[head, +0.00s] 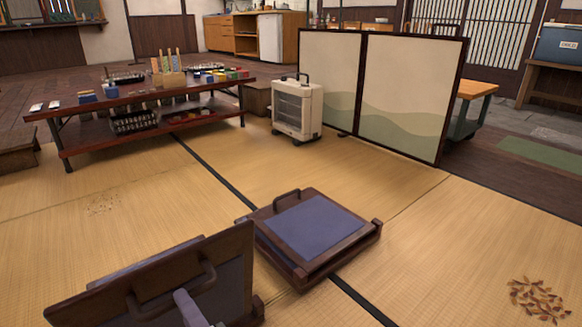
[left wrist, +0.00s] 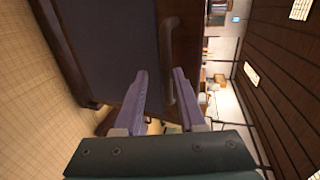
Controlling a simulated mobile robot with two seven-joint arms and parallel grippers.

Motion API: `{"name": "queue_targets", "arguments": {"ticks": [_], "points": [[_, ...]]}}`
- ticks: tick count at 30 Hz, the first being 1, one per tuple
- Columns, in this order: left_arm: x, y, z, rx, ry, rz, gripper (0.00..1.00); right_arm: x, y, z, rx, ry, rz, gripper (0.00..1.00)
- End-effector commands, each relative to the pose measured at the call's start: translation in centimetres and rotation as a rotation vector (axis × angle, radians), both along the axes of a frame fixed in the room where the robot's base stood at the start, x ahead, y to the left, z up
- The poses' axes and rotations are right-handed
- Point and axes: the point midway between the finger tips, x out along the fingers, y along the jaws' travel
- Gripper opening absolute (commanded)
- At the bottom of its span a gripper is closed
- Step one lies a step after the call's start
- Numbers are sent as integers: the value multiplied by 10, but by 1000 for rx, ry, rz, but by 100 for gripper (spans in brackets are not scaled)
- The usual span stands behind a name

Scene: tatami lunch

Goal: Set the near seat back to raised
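The near seat's back (head: 225,262) stands tilted up at the bottom left of the head view, a dark wooden panel with a curved handle (head: 207,277). A strip of blue cushion (head: 150,262) shows behind its top edge. In the left wrist view the panel (left wrist: 115,45) fills the upper left, with the handle (left wrist: 166,45) at its right side. My left gripper (left wrist: 160,82) has its two lavender fingers apart, close to the handle. The handle's lower part lies by the right finger; contact cannot be told. My right gripper is not in view.
A second seat (head: 315,228) with a blue pad lies folded low on the tatami. A low table (head: 150,100) with many small items, a heater (head: 297,108) and a folding screen (head: 405,95) stand behind. Dry leaves (head: 538,300) lie at right.

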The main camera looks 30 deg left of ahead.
Motion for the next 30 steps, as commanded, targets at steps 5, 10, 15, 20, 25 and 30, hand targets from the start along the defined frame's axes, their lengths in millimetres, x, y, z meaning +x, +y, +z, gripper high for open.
{"name": "queue_targets", "arguments": {"ticks": [5,10,15,20,25,30], "points": [[-6,0,-20,-37,31,1,0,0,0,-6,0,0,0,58],[-7,1,-20,-36,31,2,0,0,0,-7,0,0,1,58],[-7,1,-20,-36,31,3,0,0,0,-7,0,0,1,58],[-6,1,-20,-36,31,2,47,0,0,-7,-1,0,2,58],[-6,1,-19,-36,30,1,47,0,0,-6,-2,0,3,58],[-5,0,-18,-37,28,-1,47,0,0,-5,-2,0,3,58]]}}
